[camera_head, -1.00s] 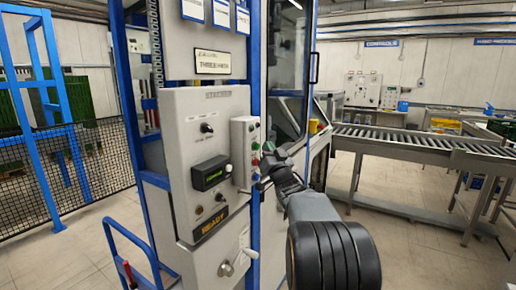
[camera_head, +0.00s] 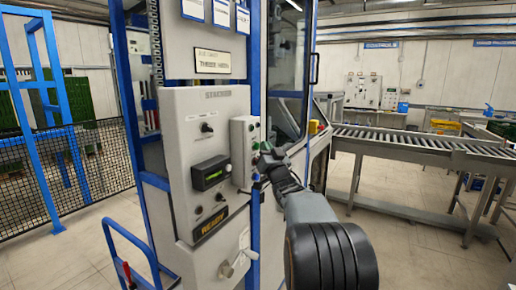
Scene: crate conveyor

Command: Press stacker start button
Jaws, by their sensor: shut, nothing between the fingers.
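The stacker's control panel (camera_head: 182,135) is a grey plate labelled STACKER on a tall blue-framed machine. A narrow light-grey button box (camera_head: 239,165) stands out from its right side. A green button (camera_head: 256,146) shows on the box's right-hand face. My gripper (camera_head: 262,161) is shut and empty, with its tips at that face just below the green button. I cannot tell whether the tips touch a button.
The panel also carries a small green-lit display (camera_head: 210,174), a knob (camera_head: 207,127) and a yellow-lettered READY sign (camera_head: 211,224). A crank handle (camera_head: 239,262) sticks out below. A roller conveyor (camera_head: 425,144) runs to the right. A mesh fence (camera_head: 65,175) stands left.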

